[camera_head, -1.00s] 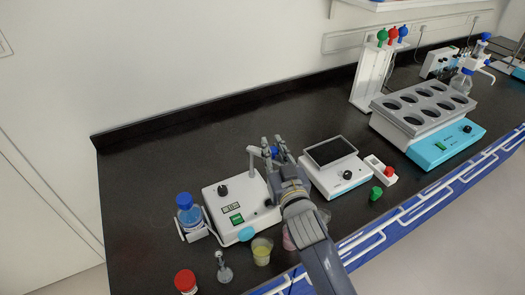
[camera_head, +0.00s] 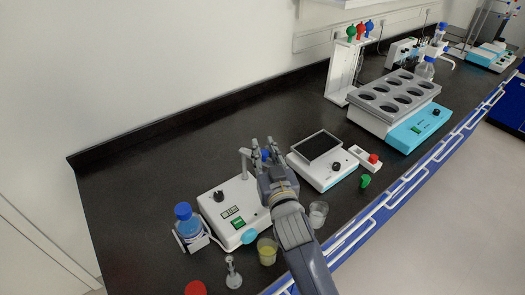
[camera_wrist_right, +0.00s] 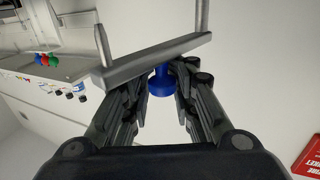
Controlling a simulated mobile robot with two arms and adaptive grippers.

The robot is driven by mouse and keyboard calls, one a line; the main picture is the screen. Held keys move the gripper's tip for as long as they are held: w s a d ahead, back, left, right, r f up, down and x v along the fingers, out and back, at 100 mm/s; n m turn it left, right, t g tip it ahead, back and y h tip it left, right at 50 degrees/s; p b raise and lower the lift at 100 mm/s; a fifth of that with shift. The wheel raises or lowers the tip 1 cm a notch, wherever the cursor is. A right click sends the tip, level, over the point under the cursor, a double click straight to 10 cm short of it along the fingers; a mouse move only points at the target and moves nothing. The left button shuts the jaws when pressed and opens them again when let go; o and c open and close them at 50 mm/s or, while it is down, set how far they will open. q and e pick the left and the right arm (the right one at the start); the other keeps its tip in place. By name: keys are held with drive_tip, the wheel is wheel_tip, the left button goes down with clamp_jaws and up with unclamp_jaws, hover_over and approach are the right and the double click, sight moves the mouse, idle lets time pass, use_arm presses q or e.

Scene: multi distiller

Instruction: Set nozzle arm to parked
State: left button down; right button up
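A white device (camera_head: 214,206) with a black knob and a green display stands on the black bench. A pale grey nozzle arm (camera_head: 244,160) rises at its back, partly hidden by my right gripper (camera_head: 263,146). In the right wrist view, the arm's grey bar (camera_wrist_right: 150,62) with upright rods crosses in front of the fingers. A blue knob (camera_wrist_right: 161,82) shows just below the bar, between the fingers of my right gripper (camera_wrist_right: 162,98). The fingers are apart, with gaps visible beside the knob. My left gripper is not in view.
A blue-capped bottle (camera_head: 187,222) stands left of the device. A beaker of yellow liquid (camera_head: 267,253) and another beaker (camera_head: 318,214) stand near the front edge. A dark-topped device (camera_head: 316,146) is close on the right. The bench behind is clear.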

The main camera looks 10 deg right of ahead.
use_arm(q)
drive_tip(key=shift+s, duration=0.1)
use_arm(e)
drive_tip(key=shift+o, duration=0.8)
drive_tip(key=shift+s+d, duration=0.15)
drive_tip(key=shift+s, duration=0.05)
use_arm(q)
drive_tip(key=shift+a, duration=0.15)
use_arm(e)
drive_tip(key=s, duration=1.2)
drive_tip(key=shift+d, duration=0.35)
